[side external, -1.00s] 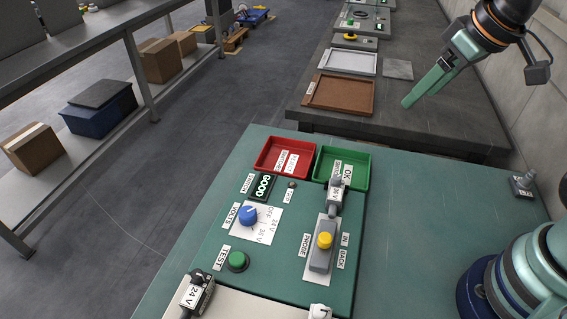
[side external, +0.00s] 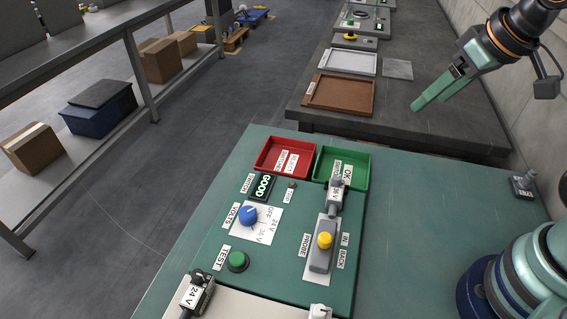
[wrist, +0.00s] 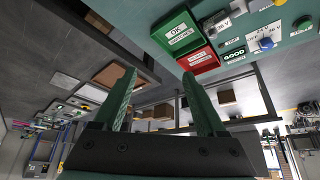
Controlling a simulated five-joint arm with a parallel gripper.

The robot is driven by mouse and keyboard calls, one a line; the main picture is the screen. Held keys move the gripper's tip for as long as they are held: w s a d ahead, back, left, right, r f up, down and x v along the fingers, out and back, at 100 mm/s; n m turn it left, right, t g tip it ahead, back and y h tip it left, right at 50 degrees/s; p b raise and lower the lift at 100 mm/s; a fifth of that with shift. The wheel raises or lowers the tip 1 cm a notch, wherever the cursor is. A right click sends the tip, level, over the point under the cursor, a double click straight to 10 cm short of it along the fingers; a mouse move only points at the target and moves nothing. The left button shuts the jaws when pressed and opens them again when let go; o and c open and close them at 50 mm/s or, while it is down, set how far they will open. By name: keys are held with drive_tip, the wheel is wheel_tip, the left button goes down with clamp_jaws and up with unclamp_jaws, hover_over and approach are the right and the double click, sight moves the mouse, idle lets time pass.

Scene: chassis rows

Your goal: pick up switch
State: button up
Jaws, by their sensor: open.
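Several switch-like parts are in the side view. One grey part labelled 36 V (side external: 336,197) lies at the green tray's front edge. A dark part labelled 24 V (side external: 197,294) is at the panel's front left, and a small grey one (side external: 523,184) stands alone at the bench's right. I cannot tell which is meant. My gripper (side external: 420,104) is high at the upper right, well away from them all. In the wrist view my gripper (wrist: 159,73) has its two green fingers apart with nothing between them.
The red reject tray (side external: 264,157) and green OK tray (side external: 360,172) sit at the panel's back. A blue knob (side external: 248,215), green button (side external: 237,260) and grey probe block with yellow button (side external: 323,243) stand on the panel. The bench's right side (side external: 430,215) is mostly clear.

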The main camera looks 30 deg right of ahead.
idle(0.4)
drive_tip(key=m+g, duration=0.6)
drive_tip(key=m, duration=0.3)
approach(338, 177)
wheel_tip(338, 177, down, 5)
drive_tip(key=shift+w+f, duration=0.15)
drive_tip(key=shift+s+f, duration=0.2)
drive_tip(key=shift+f, duration=1.1)
drive_tip(key=shift+s+f, duration=0.15)
drive_tip(key=shift+f, duration=1.2)
drive_tip(key=shift+c, duration=0.4)
clamp_jaws()
